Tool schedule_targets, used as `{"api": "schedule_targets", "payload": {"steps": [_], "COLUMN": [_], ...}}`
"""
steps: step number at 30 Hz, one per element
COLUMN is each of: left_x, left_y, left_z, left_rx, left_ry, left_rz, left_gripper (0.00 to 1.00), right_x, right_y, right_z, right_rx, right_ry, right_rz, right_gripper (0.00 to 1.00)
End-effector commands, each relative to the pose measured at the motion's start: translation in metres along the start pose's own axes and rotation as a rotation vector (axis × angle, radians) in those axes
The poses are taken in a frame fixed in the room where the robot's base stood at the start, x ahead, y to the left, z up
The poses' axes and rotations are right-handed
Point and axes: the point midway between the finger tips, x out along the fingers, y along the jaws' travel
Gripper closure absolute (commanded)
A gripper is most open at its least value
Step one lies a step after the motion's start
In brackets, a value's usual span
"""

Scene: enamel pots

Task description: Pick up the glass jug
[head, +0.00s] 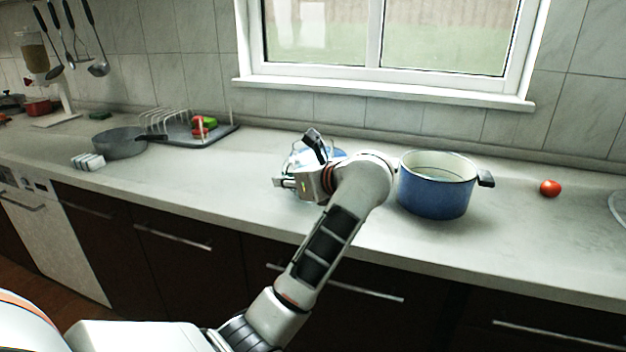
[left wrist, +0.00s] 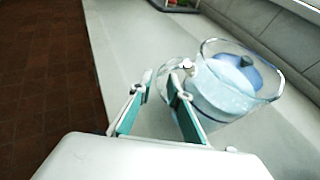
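The clear glass jug stands on the worktop, mostly hidden behind my left arm in the head view (head: 337,155). In the left wrist view the jug (left wrist: 222,97) shows bluish contents, with its handle side towards my fingers. My left gripper (head: 297,160) is at the jug's left side. In the left wrist view my left gripper (left wrist: 157,92) has its two fingers apart, with the right finger overlapping the handle loop. I cannot tell whether the fingers touch the handle. My right gripper is in neither view.
A blue enamel pot (head: 436,196) stands close to the right of my forearm, with a tomato (head: 550,188) further right. A grey pan (head: 119,143) and a dish rack (head: 215,132) are to the left. The window sill (head: 390,92) is behind. Worktop between rack and jug is clear.

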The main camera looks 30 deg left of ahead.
Motion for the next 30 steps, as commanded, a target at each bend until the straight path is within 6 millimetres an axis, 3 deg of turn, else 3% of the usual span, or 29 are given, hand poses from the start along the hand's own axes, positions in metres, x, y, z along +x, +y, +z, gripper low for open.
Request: {"api": "schedule_targets", "payload": {"steps": [9,10,12,30], "left_x": [0.0065,0.0065,0.0065,0.0067], "left_y": [-0.0002,-0.0002,-0.0001,0.0001], "left_z": [0.0006,0.0006,0.0005,0.0004], "left_rx": [0.0,0.0,0.0,0.006], "left_ry": [0.0,0.0,0.0,0.0], "left_rz": [-0.002,-0.001,-0.001,0.001], "left_gripper": [0.83,0.85,1.0,1.0], "right_x": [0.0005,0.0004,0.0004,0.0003], "right_y": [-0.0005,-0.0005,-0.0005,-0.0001], "right_z": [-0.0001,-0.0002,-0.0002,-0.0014], "right_rx": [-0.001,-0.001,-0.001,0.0], "right_ry": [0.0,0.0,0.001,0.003], "right_rz": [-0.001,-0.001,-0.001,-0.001], "right_gripper": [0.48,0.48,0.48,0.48]}}
